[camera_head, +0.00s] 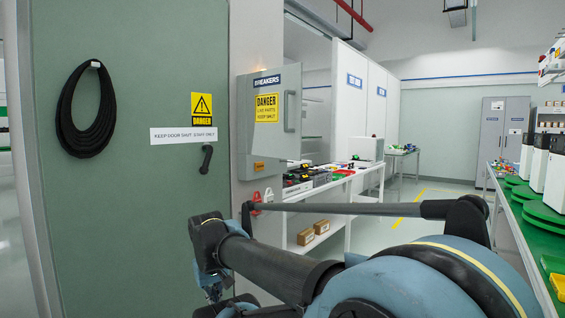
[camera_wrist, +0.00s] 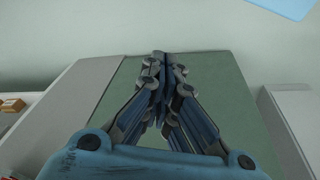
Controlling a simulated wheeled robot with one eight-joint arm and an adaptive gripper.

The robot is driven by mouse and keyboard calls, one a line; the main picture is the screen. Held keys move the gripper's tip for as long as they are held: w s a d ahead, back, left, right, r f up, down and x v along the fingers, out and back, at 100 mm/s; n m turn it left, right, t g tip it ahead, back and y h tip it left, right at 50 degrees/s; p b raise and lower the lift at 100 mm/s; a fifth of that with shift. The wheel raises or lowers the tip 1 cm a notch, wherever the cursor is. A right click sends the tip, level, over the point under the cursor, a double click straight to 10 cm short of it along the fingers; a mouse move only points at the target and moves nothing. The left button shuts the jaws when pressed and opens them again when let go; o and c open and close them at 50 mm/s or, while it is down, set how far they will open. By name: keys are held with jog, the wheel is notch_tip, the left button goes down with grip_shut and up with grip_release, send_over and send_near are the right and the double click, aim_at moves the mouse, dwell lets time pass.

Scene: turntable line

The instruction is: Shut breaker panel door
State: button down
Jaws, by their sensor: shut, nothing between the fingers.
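The breaker panel door (camera_head: 268,125) is a grey metal door at the centre-left of the head view. It carries a blue BREAKERS label, a yellow danger sign and an upright handle (camera_head: 290,111) near its right edge. I cannot tell its exact angle from its frame. My gripper (camera_wrist: 161,65) is shut and empty in the wrist view, with its fingertips together. It points over a flat green surface (camera_wrist: 210,75) with pale grey sides. In the head view my arm reaches left, in front of and below the panel door; the fingertips cannot be made out there.
A large green door (camera_head: 130,210) with a black hose coil (camera_head: 86,110) and a lever stands at left. A white bench (camera_head: 335,183) with parts and boxes stands behind my arm. A green-topped line (camera_head: 525,210) runs along the right. Clear floor lies between.

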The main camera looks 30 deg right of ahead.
jog(key=w+d+r+h, duration=0.45)
jog(key=d+r, duration=0.25)
jog(key=d, duration=0.2)
jog(key=w+d+r+n+t+h, duration=0.1)
jog(key=w+d+r+h, duration=0.3)
jog(key=r, duration=0.6)
jog(key=w+d+r+n+t+h, duration=0.1)
jog(key=w+d+r+h, duration=0.25)
jog(key=r, duration=0.55)
jog(key=w+d+r+n+h, duration=0.1)
jog(key=w+d+r+h, duration=0.3)
jog(key=r, duration=0.6)
jog(key=x, duration=1.3)
jog(key=shift+s+r+h, duration=0.15)
jog(key=shift+r+h, duration=0.15)
jog(key=shift+r, duration=0.05)
